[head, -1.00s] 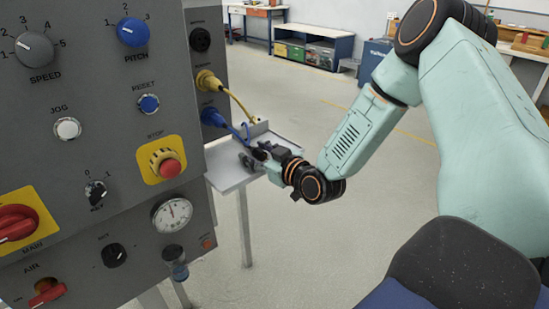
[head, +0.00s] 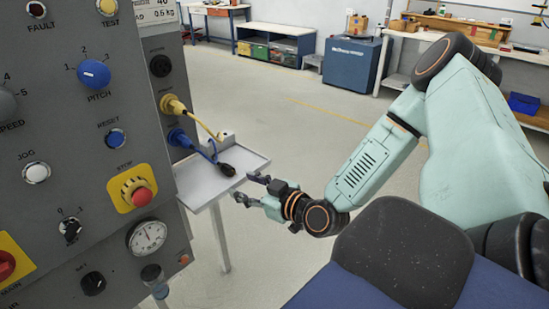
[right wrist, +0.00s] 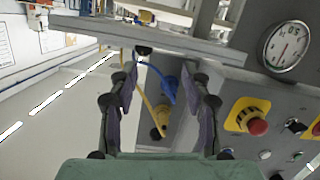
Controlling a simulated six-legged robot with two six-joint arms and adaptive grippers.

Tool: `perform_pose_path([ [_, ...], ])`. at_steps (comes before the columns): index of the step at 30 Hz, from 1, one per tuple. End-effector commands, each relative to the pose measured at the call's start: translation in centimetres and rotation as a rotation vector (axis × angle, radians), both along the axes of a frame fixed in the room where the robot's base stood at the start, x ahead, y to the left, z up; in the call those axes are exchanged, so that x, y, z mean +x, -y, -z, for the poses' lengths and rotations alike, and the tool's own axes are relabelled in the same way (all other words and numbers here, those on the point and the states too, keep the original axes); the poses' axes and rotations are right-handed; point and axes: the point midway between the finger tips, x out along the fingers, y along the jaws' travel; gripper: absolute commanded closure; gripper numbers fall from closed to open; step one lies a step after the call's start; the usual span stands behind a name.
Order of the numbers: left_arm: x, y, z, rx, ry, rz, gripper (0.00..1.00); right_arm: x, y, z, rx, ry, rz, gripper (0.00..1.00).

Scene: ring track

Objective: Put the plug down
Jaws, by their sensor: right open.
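The plug (head: 227,170) is small and black, on the end of a thin blue cable. It lies on the grey shelf (head: 196,190) near its right side edge, and also shows at the shelf edge in the right wrist view (right wrist: 143,50). The cable runs back to a blue connector (head: 181,139) on the panel's side. My right gripper (head: 248,188) is open and empty, just off the shelf's front right edge and apart from the plug. Its spread fingers (right wrist: 165,75) show in the right wrist view with nothing between them. My left gripper is not in view.
The grey control panel (head: 62,135) with knobs and a red stop button (head: 141,196) stands on the left. A yellow connector (head: 174,105) with a yellow cable sits above the blue one. The floor right of the shelf is clear; benches stand far back.

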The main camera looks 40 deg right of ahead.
Motion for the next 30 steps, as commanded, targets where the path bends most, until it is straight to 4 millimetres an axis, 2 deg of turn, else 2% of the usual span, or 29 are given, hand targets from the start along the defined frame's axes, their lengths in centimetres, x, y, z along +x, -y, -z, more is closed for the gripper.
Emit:
perform_pose_path([
  [4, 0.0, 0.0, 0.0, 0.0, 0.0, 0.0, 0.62, -1.9, -4.2, 4.4, 0.07, -0.224, -0.065, 0.52],
  [8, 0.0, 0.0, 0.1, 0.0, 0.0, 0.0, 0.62, -5.4, -7.8, 9.0, 0.135, -0.471, -0.083, 0.52],
  [12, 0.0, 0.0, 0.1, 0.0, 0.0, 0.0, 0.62, -10.8, -10.8, 13.5, 0.176, -0.738, -0.056, 0.52],
  [16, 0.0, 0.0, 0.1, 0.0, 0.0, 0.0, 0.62, -16.8, -12.6, 16.6, 0.181, -0.975, 0.006, 0.52],
  [21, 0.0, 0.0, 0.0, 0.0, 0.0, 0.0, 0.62, -24.3, -13.3, 18.9, 0.148, -1.221, 0.124, 0.52],
  [24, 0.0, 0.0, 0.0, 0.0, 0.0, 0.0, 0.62, -27.3, -13.2, 19.3, 0.124, -1.306, 0.185, 0.52],
  [27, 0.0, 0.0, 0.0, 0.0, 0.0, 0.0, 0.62, -29.0, -13.0, 19.4, 0.108, -1.351, 0.226, 0.52],
  [30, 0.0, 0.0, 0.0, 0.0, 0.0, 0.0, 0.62, -29.6, -13.0, 19.5, 0.104, -1.367, 0.242, 0.52],
])
